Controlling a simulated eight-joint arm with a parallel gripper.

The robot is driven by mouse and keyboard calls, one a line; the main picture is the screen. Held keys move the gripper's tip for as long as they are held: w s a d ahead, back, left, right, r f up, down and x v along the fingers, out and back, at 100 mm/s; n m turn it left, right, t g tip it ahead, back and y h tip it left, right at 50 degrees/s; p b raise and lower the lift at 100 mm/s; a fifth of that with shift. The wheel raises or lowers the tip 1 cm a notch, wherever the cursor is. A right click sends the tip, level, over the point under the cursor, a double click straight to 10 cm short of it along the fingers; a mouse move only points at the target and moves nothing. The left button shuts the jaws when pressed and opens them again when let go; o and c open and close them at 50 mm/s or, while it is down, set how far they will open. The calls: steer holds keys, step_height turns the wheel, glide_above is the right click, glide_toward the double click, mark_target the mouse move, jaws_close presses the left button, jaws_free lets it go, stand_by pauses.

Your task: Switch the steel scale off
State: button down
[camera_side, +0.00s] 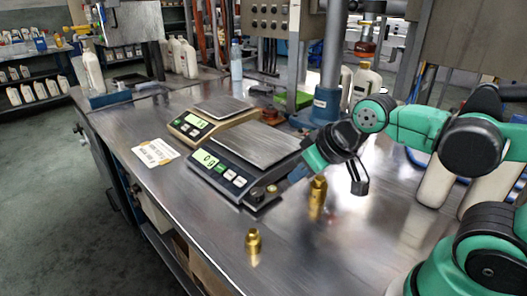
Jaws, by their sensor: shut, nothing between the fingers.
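The steel scale (262,143) is the nearer, dark grey one, with a flat metal plate on top. It stands on the metal bench left of my arm. Its display (207,159) is lit green, and a row of small buttons (231,176) runs to the right of it, one of them green. My gripper (360,188) is shut and empty. It points down over the bench, to the right of the scale in the picture and apart from it.
A second, tan scale (186,131) with a lit display stands behind. Brass pieces stand on the bench at the front (253,241) and near my gripper (318,190). A printed sheet (155,153) lies at left. A post (328,95) rises behind. The front bench is mostly clear.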

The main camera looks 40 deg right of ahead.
stand_by(0.9)
steer(key=w+r+n, duration=0.3)
steer(key=w, duration=0.2)
steer(key=n+t+h, duration=0.1)
steer(key=n+t, duration=0.1)
steer(key=n, duration=0.8)
glide_above(219, 172)
steer(key=a, duration=0.3)
step_height(219, 172, down, 3)
steer(key=shift+d+f, duration=0.1)
steer(key=shift+f, duration=0.05)
steer(key=shift+d+f, duration=0.45)
steer(key=shift+f, duration=0.9)
steer(key=shift+d+f, duration=0.5)
steer(key=shift+f, duration=0.85)
steer(key=shift+d+f, duration=0.45)
steer(key=shift+f, duration=0.9)
steer(key=shift+f, duration=0.1)
steer(key=shift+d+f, duration=0.15)
steer(key=shift+f, duration=0.15)
